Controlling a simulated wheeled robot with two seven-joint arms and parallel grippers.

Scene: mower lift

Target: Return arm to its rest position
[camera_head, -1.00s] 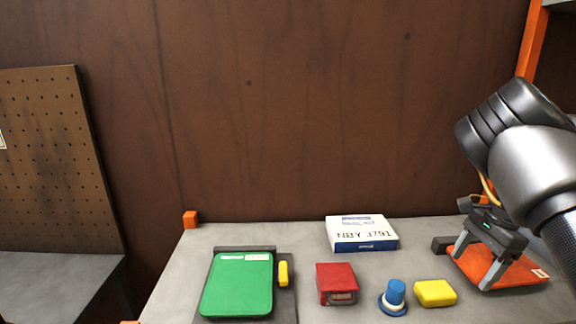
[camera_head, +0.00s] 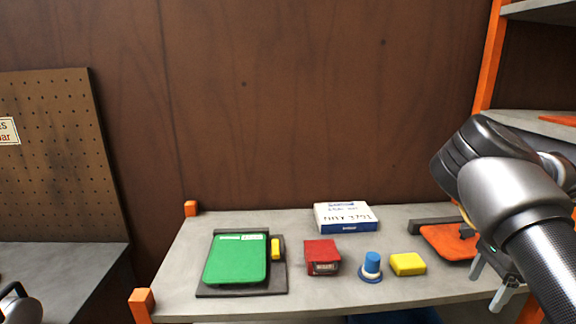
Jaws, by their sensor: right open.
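My right arm comes in from the right, and its gripper (camera_head: 489,282) hangs at the front right edge of the table (camera_head: 400,290). Its two grey fingers are apart with nothing between them. The gripper is in front of an orange plate (camera_head: 446,243) on a dark base, and my arm hides the plate's right part. My left gripper does not show; only a rounded grey piece, which may be part of my left arm, is at the bottom left corner.
On the table are a green case (camera_head: 236,261) on a dark tray, a yellow piece (camera_head: 276,249), a red box (camera_head: 322,257), a blue knob (camera_head: 371,266), a yellow block (camera_head: 407,264) and a white-blue box (camera_head: 343,217). A pegboard (camera_head: 50,160) stands left; orange-post shelves (camera_head: 492,60) stand right.

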